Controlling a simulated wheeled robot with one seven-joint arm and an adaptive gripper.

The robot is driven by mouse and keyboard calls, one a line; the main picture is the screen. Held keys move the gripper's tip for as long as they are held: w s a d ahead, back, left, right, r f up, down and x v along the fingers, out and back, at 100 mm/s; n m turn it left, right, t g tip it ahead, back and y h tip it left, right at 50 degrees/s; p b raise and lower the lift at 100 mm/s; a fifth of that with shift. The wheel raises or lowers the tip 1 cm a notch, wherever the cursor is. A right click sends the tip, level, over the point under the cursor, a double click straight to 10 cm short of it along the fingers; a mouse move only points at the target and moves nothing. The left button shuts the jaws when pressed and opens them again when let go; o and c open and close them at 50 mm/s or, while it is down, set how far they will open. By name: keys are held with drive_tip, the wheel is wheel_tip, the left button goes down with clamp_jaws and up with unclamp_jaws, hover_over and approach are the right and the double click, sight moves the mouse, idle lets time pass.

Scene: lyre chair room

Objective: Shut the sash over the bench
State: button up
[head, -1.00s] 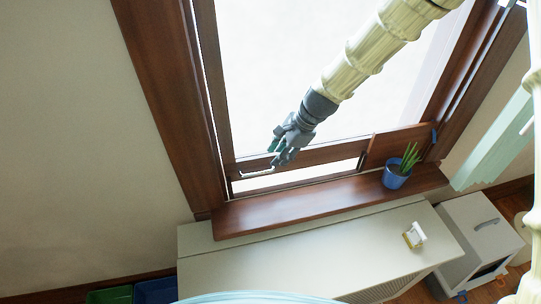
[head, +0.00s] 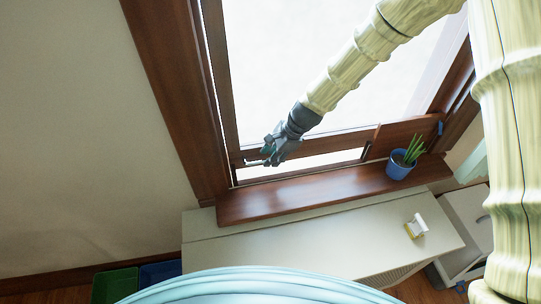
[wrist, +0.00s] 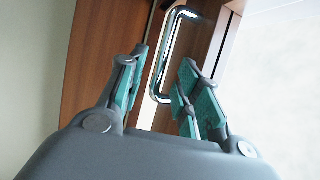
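The brown wooden window sash (head: 320,143) is slightly raised, with a bright open strip between its lower rail and the sill (head: 290,191). A metal bar handle (head: 256,162) is on the rail's left part. In the wrist view the shiny handle (wrist: 160,60) shows ahead, between the lines of my two fingers. My gripper (head: 266,152) is at the handle, with its fingers apart. The teal-padded fingers also show open in the wrist view (wrist: 158,98). I cannot tell whether either finger touches the handle.
A blue pot with a green plant (head: 400,168) stands on the sill's right part. Below is a pale bench-like cabinet (head: 310,245) with a small white and yellow object (head: 416,226) on it. Green (head: 115,285) and blue (head: 160,271) bins stand at lower left.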

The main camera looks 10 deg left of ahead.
drive_tip(key=shift+a+f, duration=0.25)
drive_tip(key=shift+f, duration=0.25)
clamp_jaws()
wheel_tip(320, 180, down, 5)
drive_tip(key=shift+r+b, duration=0.15)
drive_tip(key=shift+b, duration=0.55)
drive_tip(key=shift+s+r, duration=0.1)
